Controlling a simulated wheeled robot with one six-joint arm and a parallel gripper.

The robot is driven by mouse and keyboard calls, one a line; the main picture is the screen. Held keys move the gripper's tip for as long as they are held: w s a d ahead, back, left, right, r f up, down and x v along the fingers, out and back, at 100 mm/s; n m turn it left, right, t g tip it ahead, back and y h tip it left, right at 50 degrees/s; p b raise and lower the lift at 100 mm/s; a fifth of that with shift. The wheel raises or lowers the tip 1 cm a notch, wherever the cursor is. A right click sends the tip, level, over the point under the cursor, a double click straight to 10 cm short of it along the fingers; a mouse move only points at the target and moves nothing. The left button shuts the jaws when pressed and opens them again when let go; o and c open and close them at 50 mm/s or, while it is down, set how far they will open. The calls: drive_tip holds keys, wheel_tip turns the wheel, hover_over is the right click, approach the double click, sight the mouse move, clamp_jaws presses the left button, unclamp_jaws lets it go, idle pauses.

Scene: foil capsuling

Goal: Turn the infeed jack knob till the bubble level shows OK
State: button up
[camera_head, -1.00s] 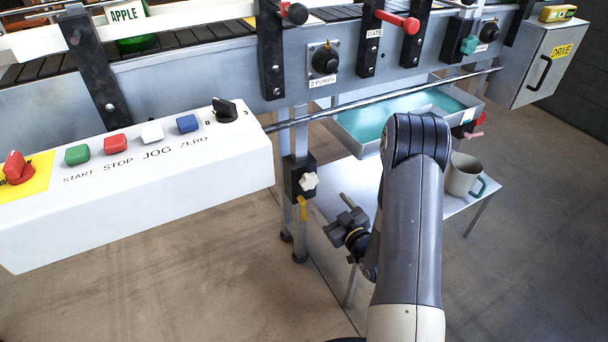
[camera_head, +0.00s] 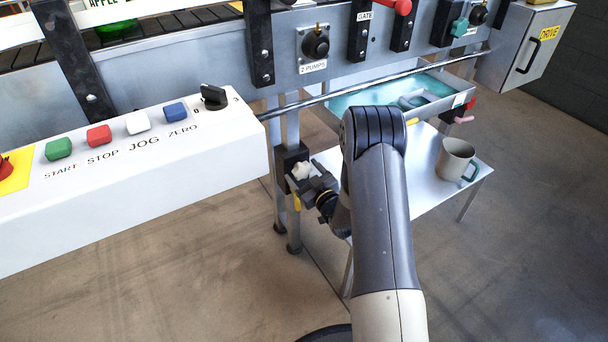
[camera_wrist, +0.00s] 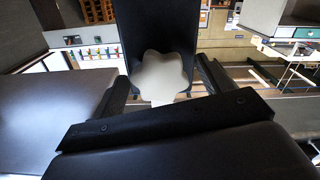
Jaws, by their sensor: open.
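The white star-shaped jack knob (camera_head: 300,170) sits on a black block on the conveyor's near leg. In the wrist view the knob (camera_wrist: 160,72) is pale, lobed and between my two dark fingers. My gripper (camera_head: 311,186) is open at the knob, with gaps showing beside it in the wrist view; I cannot tell whether either finger touches it. A small yellow piece (camera_head: 297,202) hangs below the block. I cannot make out a bubble level or its reading in these views.
The white control box (camera_head: 130,205) with coloured buttons juts out at left. A long metal rod (camera_head: 375,88) runs above my arm. The floor at left front is clear.

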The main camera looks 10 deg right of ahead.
drive_tip(key=c, duration=1)
drive_tip(key=shift+o, duration=0.2)
drive_tip(key=shift+f+n+b, duration=0.15)
drive_tip(key=shift+n+b, duration=0.15)
drive_tip(key=shift+b, duration=0.3)
drive_tip(key=shift+f+n+b, duration=0.1)
drive_tip(key=shift+n+b, duration=0.5)
drive_tip(key=shift+b, duration=0.35)
drive_tip(key=n+b, duration=0.3)
drive_tip(key=b, duration=0.1)
drive_tip(key=shift+n+b, duration=0.3)
drive_tip(key=shift+b, duration=0.05)
drive_tip(key=n+b, duration=0.1)
drive_tip(key=n, duration=0.1)
drive_tip(key=shift+n, duration=0.3)
drive_tip(key=shift+r+n+b, duration=0.15)
drive_tip(key=shift+n, duration=0.8)
drive_tip(key=shift+r+n+b, duration=0.1)
drive_tip(key=shift+n+b, duration=0.05)
drive_tip(key=shift+n, duration=0.8)
